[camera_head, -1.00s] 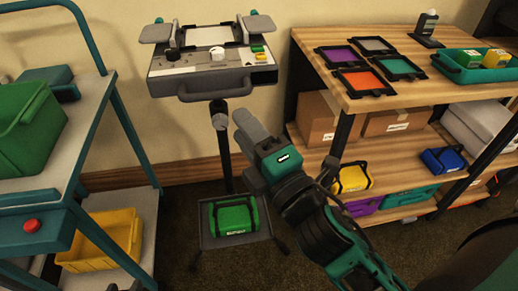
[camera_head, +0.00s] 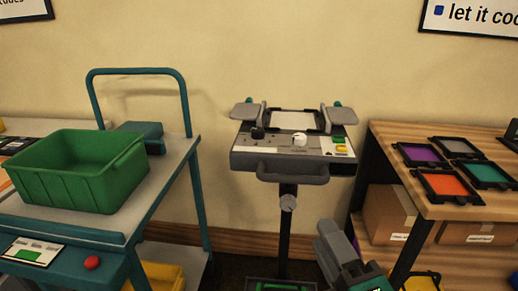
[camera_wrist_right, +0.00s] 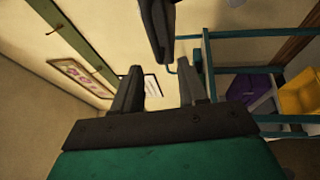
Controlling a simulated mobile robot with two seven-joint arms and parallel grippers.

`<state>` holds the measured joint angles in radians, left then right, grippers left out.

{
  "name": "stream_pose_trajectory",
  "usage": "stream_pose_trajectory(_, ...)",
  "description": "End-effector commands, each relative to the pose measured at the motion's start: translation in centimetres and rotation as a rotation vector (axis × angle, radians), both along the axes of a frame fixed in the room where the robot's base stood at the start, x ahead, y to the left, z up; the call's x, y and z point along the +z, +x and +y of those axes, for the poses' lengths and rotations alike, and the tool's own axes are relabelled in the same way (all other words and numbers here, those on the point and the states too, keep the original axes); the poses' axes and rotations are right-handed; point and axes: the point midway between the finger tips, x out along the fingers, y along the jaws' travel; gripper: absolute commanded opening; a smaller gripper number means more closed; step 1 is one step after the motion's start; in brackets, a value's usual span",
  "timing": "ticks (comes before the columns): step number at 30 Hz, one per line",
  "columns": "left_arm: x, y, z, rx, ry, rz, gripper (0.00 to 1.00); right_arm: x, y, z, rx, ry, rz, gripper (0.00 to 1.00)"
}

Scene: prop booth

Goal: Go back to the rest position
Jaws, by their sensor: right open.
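My right gripper (camera_head: 328,232) shows at the bottom of the head view, just right of the post of the grey console (camera_head: 290,160). Only its grey fingers and part of its teal and black body are in the picture. In the right wrist view the two fingers of my right gripper (camera_wrist_right: 160,85) stand apart with nothing between them. My left gripper is in neither view.
A teal trolley (camera_head: 170,190) carrying a green crate (camera_head: 75,180) stands at left. At right a wooden shelf unit (camera_head: 400,160) holds dark-framed coloured trays and cardboard boxes (camera_head: 395,215). In the wrist view a dark part (camera_wrist_right: 157,30) lies beyond the fingers.

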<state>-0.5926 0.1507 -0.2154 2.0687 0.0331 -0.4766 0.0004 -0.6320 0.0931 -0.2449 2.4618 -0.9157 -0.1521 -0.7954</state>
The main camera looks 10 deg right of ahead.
Motion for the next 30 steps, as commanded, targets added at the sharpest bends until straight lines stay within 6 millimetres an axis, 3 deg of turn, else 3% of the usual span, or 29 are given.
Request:
stream_pose_trajectory(4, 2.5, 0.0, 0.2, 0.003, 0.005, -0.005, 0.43, -2.4, 0.6, -0.2, 0.021, 0.229, 0.157, 0.42)
stream_pose_trajectory(8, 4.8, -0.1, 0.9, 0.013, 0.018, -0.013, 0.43, -7.3, 0.5, -0.6, -0.005, 0.613, 0.402, 0.42)
stream_pose_trajectory(12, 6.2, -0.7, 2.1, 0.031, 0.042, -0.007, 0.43, -12.7, -1.1, -1.3, -0.112, 1.026, 0.637, 0.42)
stream_pose_trajectory(16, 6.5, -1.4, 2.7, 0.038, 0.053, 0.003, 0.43, -16.2, -2.8, -1.7, -0.227, 1.304, 0.770, 0.42)
stream_pose_trajectory(21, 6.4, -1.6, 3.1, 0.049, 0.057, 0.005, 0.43, -18.2, -3.9, -1.9, -0.303, 1.459, 0.829, 0.42)
stream_pose_trajectory(30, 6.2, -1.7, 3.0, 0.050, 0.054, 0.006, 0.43, -18.4, -4.0, -1.9, -0.305, 1.465, 0.831, 0.42)
